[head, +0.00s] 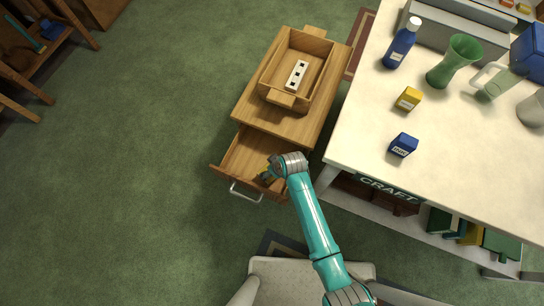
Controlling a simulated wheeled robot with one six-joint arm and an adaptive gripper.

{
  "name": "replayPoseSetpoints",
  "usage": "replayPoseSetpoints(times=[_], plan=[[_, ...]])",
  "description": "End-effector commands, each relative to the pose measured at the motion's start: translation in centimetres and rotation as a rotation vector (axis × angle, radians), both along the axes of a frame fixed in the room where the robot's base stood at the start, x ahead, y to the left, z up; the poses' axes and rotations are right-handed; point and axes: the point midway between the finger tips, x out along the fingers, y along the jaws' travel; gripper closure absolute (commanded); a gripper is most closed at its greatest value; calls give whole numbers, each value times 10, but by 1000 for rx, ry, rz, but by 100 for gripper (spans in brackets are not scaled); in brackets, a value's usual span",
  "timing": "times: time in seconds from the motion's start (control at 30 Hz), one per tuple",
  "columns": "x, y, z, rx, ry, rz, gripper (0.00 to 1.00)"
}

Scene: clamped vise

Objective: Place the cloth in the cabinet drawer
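The cabinet (330,88) is a low wooden unit beside the white table. Its drawer (245,152) is pulled open toward the lower left, with a metal handle (245,193) on its front. My gripper (266,172) is over or in the right part of the open drawer, close to its front. A small dark and yellowish patch shows at the fingers; I cannot tell whether it is the fingers or something held. I cannot make out the cloth. The visible left part of the drawer floor looks bare.
A wooden tray (312,42) on the cabinet top holds a white strip (297,75) with dark holes. The white table (360,140) at right carries a blue bottle (401,44), green vase (455,60), yellow box (408,98) and blue box (403,145). A pale chair (275,280) stands below. Green floor at left is clear.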

Motion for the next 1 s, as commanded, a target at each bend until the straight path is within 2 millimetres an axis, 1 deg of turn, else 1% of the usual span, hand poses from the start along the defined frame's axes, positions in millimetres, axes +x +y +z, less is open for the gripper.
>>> replayPoseSetpoints(times=[0.03,0.23,0.4,0.5,0.9,0.93,0.97,1.0], plan=[[0,0,-5,0,0,-1,45],[0,0,-19,0,0,-1,45],[1,0,-43,1,1,0,45],[0,0,-52,1,-1,0,45],[1,0,-56,1,-1,0,45],[0,0,-57,1,-1,0,5],[1,0,-57,1,-1,0,0],[1,0,-57,1,-1,0,0]])
